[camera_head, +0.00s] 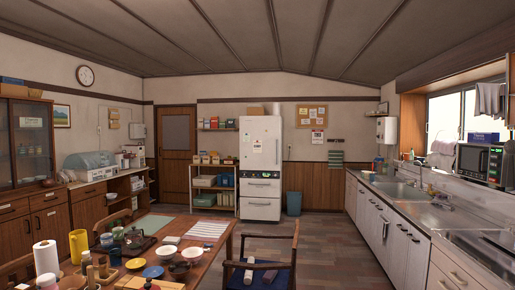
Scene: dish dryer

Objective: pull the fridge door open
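The white fridge (260,150) stands upright against the far wall, a little right of the picture's middle. Its tall upper door (259,143) looks shut and has small papers on it. Below the door are drawer fronts (260,190), which also look shut. A dark panel or handle strip shows at the lower part of the door. The fridge is far off across the room. My gripper is not in the picture.
A wooden table (215,250) with dishes fills the lower left, with a blue-seated chair (262,270) beside it. A counter (400,205) with a sink runs along the right. Open floor (325,245) lies between. A shelf rack (212,190) and blue bin (294,203) flank the fridge.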

